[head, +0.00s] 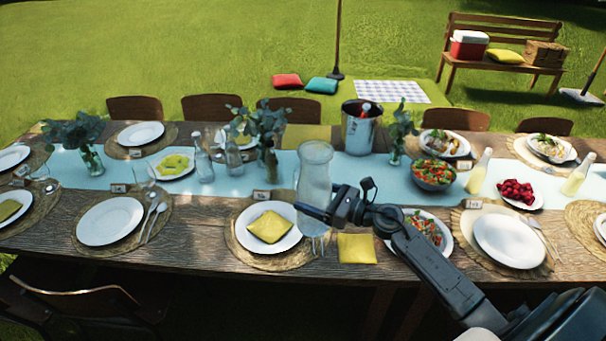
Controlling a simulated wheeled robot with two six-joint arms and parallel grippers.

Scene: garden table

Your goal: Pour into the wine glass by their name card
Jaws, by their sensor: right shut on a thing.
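My right gripper (325,212) is shut on a tall clear glass carafe (315,170), held upright above the near side of the table, in front of the blue runner. Whether liquid is in it is hard to tell. A wine glass (143,176), thin and transparent, seems to stand at the left setting, near a small name card (118,188). Other name cards stand at the middle setting (262,195) and the right setting (472,203); their writing is too small to read. My left gripper is out of view.
The wooden table (210,225) is crowded with plates, placemats and cutlery. A metal ice bucket (359,131), a salad bowl (433,175), leafy vases (88,155), glass bottles (203,165) and yellow-filled bottles (479,172) stand along the runner. A yellow napkin (357,248) lies by the near edge.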

